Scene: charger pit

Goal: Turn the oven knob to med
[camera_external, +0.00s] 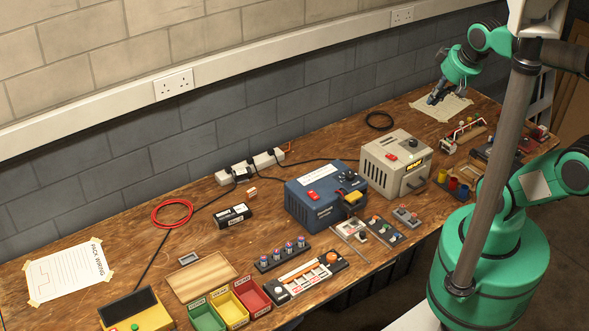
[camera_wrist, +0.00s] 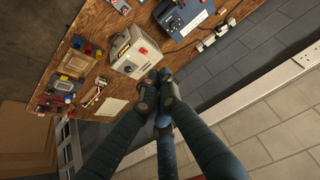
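The beige metal box (camera_external: 378,172), which looks like the oven, stands on the bench right of centre. It has a red switch (camera_external: 391,156) and a black knob (camera_external: 412,143) on top; the knob's pointer and setting marks are too small to read. My gripper (camera_external: 433,99) hangs behind and to the right of the box, above the taped paper, apart from the knob and empty. In the wrist view my gripper's dark fingertips (camera_wrist: 159,99) sit close together, but their opening is unclear. The beige box (camera_wrist: 128,57) lies just beyond them there.
A blue box (camera_external: 317,213) with a red switch and black knob stands left of the beige one. Small panels and coloured cups (camera_external: 453,186) lie to its right. A black cable ring (camera_external: 380,121) lies behind it. The brick wall (camera_external: 290,100) borders the bench.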

